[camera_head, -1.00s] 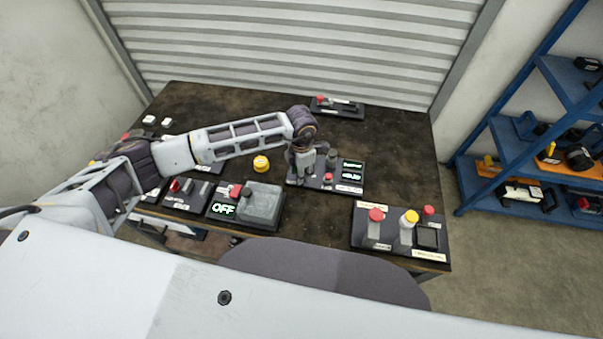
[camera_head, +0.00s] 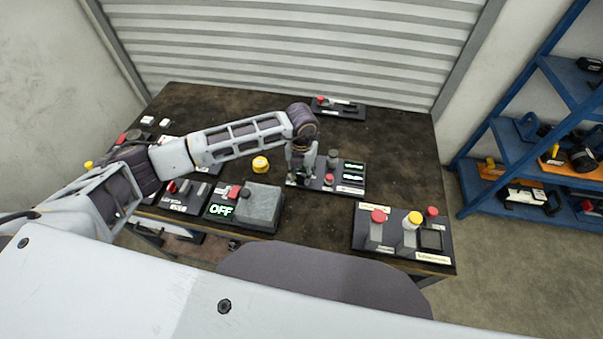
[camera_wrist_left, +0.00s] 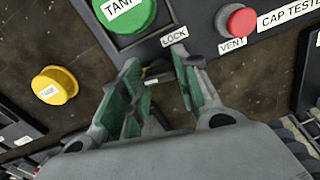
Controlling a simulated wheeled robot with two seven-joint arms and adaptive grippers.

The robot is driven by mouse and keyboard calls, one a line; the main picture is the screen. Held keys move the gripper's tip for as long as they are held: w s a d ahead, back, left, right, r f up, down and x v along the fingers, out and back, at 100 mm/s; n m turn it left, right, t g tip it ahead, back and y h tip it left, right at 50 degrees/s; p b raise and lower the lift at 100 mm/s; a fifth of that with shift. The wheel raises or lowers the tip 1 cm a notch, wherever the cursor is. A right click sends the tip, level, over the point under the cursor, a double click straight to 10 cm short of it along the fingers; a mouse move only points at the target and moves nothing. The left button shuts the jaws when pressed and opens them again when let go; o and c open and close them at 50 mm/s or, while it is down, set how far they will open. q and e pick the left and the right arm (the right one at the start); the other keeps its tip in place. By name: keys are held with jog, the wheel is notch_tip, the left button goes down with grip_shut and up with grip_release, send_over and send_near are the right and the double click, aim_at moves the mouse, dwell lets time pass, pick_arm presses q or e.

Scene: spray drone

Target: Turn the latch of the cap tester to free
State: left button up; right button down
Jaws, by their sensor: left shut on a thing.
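The cap tester (camera_head: 342,181) is a dark panel at the middle of the table, with a red vent knob (camera_head: 328,179) and lit green displays. In the left wrist view its green TANK disc (camera_wrist_left: 122,12), LOCK label (camera_wrist_left: 174,37) and red VENT knob (camera_wrist_left: 236,20) show along the top. My left gripper (camera_head: 297,178) is down at the panel's left part. In the left wrist view its fingers (camera_wrist_left: 158,75) are shut on a small dark piece by the LOCK label, seemingly the latch. The fingers mostly hide it, so its turn cannot be told. My right gripper is out of view.
A yellow button (camera_head: 261,164) stands left of the tester. A grey box (camera_head: 262,205) with an OFF display is nearer. A panel with red and yellow knobs (camera_head: 402,240) is at the front right, and another (camera_head: 338,108) at the back. Bare table lies right of the tester.

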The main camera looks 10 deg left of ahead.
aim_at(301, 175)
pick_arm(q)
jog(key=shift+n, duration=0.9)
jog(key=o, duration=1)
jog(key=shift+r, duration=0.1)
jog(key=shift+r, duration=5.95)
jog(key=shift+f, duration=0.1)
